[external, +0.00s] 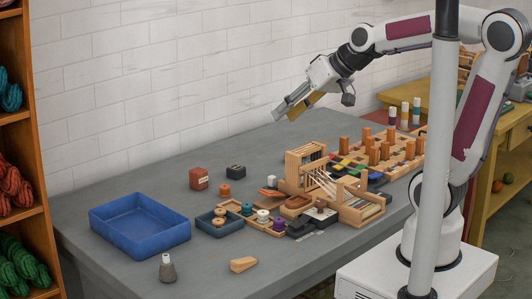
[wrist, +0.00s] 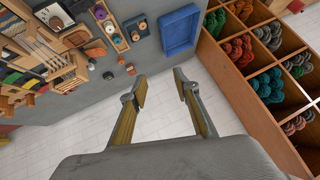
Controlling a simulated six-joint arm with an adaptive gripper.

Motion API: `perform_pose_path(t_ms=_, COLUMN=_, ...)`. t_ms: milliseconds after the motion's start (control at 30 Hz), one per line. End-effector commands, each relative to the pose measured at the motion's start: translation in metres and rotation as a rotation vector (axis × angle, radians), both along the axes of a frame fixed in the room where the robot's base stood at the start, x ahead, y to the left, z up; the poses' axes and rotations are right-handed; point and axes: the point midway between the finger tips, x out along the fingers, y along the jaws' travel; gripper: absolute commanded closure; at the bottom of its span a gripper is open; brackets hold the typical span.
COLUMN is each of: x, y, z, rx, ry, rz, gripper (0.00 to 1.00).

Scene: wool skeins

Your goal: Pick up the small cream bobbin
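Two small tan-cream bobbins, an upper one (external: 220,212) and a lower one (external: 218,222), sit in a small dark blue tray (external: 203,226) in the external view. In the wrist view they show as light round tops (wrist: 142,24) (wrist: 136,37) in that tray. A paler, whitish bobbin (external: 263,215) stands in the wooden rack just right of them; it also shows in the wrist view (wrist: 101,13). I cannot tell for sure which is the named bobbin. My gripper (external: 284,114) is high above the table's back part, away from the bobbins. In the wrist view its fingers (wrist: 160,88) are spread and empty.
A large blue bin (external: 140,240) lies left of the small tray. A small loom (external: 330,185) and a peg board (external: 378,150) stand to the right. Rust-red and black blocks (external: 199,179) (external: 236,172) lie behind.

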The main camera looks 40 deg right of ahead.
Motion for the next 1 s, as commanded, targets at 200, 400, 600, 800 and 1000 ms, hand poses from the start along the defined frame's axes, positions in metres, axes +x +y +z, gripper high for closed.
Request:
perform_pose_path(t_ms=200, x=0.056, y=0.025, z=0.010, rx=0.092, ry=-0.066, rz=-0.045, gripper=0.69)
perform_pose_path(t_ms=400, x=0.105, y=0.041, z=0.015, rx=0.163, ry=-0.123, rz=-0.110, gripper=0.69)
perform_pose_path(t_ms=600, x=0.150, y=0.051, z=0.012, rx=0.216, ry=-0.170, rz=-0.195, gripper=0.69)
perform_pose_path(t_ms=800, x=0.191, y=0.056, z=0.000, rx=0.249, ry=-0.208, rz=-0.295, gripper=0.69)
perform_pose_path(t_ms=1000, x=0.225, y=0.057, z=-0.021, rx=0.259, ry=-0.235, rz=-0.409, gripper=0.69)
